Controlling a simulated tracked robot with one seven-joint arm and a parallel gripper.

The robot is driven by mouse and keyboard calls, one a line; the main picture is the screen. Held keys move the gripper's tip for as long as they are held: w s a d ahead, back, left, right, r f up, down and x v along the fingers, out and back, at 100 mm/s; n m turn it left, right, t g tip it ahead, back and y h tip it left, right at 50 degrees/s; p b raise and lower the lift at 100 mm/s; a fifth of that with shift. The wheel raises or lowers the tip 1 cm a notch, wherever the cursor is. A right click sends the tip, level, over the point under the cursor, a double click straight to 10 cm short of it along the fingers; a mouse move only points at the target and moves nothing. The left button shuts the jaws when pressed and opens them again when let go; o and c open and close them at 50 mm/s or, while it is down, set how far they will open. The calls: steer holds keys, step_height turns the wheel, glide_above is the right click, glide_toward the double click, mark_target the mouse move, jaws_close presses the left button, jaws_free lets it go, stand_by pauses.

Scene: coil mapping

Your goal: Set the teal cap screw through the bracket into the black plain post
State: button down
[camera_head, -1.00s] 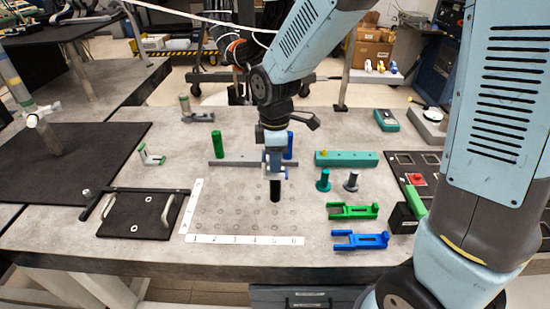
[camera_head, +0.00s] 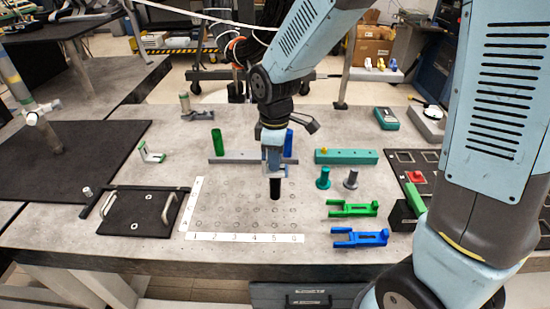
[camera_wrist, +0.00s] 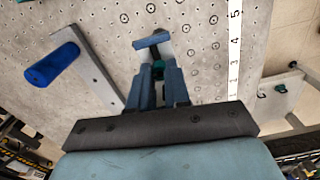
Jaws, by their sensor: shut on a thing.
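The black plain post (camera_head: 275,190) stands upright on the grid, directly under my gripper (camera_head: 273,166). A slate-blue flat piece, seemingly the bracket (camera_wrist: 151,41), lies just beyond the fingertips. In the head view the fingers hide the screw, and I cannot tell the bracket from them. I cannot tell how far the screw is in the bracket.
A grey rail (camera_head: 246,162) with a green post (camera_head: 218,143) and a blue post (camera_head: 288,143) is close behind. A teal rack (camera_head: 358,157), teal and grey flanged pegs, and green and blue forked parts stand to the right. The front grid is clear; a black handled tray (camera_head: 130,222) lies left.

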steer(key=m, duration=0.2)
steer(key=shift+m, duration=0.4)
steer(key=c, duration=1)
jaws_free()
steer(key=shift+r, duration=0.1)
step_height(320, 180, up, 13)
steer(key=s+d+r+m+t, duration=0.2)
steer(key=s+d+m, duration=0.2)
steer(key=d, duration=0.4)
steer(key=s+d+r+m+t, duration=0.1)
steer(key=s+d+r+m, duration=0.2)
steer(key=d+m, duration=0.2)
steer(key=s+d+r+m+t, duration=0.2)
steer(key=s+d+m, duration=0.2)
steer(key=d, duration=0.7)
steer(key=shift+s+d+r+m+t, duration=0.25)
steer(key=shift+s+r+m+t, duration=0.05)
steer(key=shift+s+r+m, duration=0.1)
